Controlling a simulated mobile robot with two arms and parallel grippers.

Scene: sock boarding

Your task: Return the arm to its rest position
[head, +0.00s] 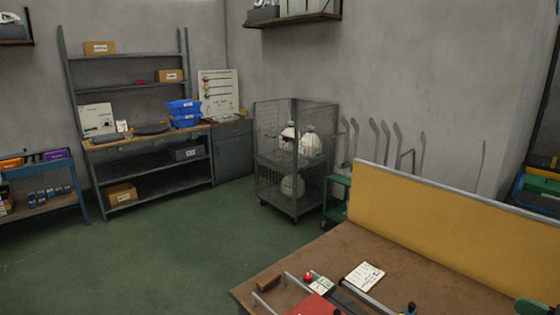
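Neither of my arms nor grippers shows in the head view. A brown worktable (330,255) fills the lower right, with a yellow panel (450,225) along its back edge. On the table are metal rails (268,303), a red flat piece (316,305), a red knob (308,277) and a white paper or pad (365,276). A small dark and blue item (409,309) is cut off by the bottom edge. I cannot make out a sock.
A wire cage cart (262,150) with white sacks stands at the back wall. Shelving (150,165) with blue bins (184,113) and boxes stands to its left. A blue cart (55,195) is at far left. The green floor (150,255) between is clear.

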